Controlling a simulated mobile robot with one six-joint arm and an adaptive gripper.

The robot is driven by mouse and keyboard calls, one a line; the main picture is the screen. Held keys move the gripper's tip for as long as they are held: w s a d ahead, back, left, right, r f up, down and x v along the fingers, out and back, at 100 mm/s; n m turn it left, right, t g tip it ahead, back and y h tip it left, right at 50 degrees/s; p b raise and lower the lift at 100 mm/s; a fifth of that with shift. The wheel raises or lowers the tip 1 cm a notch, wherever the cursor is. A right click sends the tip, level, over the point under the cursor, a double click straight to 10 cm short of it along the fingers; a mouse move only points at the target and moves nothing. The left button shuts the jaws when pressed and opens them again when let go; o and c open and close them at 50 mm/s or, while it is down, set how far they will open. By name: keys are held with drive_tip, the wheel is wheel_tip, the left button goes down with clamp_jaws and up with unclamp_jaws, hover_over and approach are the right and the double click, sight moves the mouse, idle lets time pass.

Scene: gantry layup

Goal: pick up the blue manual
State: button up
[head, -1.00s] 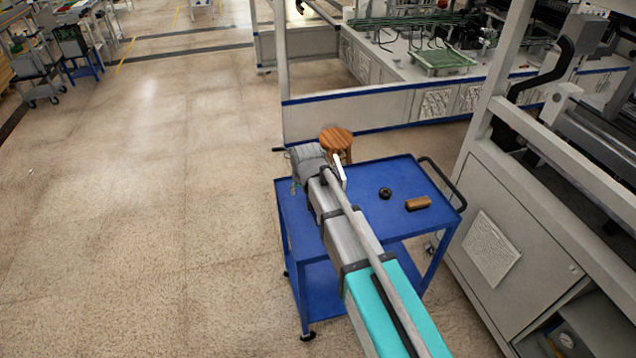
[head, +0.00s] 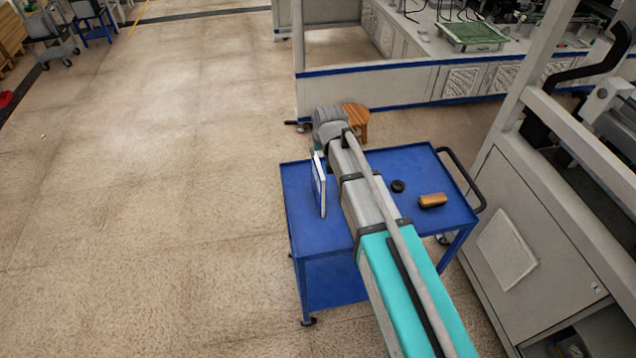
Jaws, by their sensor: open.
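The blue manual (head: 319,186), with a white edge, stands upright on the left part of the blue cart's top (head: 300,222). It is just left of my arm in the picture. My gripper (head: 298,126) is at the far end of the arm, beyond the cart's back left edge. The grey wrist hides most of it; only a small dark part shows at its left. The gripper is apart from the manual, and nothing is seen held in it.
A black ring-like object (head: 397,186) and a brown block (head: 432,200) lie on the cart right of my arm. A grey machine cabinet (head: 510,250) is close on the right. The floor on the left is clear.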

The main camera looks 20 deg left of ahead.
sight(319, 166)
drive_tip(key=shift+o, duration=0.6)
drive_tip(key=shift+s, duration=0.1)
drive_tip(key=shift+a+f, duration=0.1)
drive_tip(key=shift+f, duration=0.05)
drive_tip(key=b+x, duration=0.8)
drive_tip(key=shift+f, duration=0.15)
idle(0.5)
drive_tip(key=b+x, duration=0.3)
drive_tip(key=shift+f, duration=0.25)
drive_tip(key=shift+b+x, duration=0.9)
drive_tip(key=shift+b, duration=0.1)
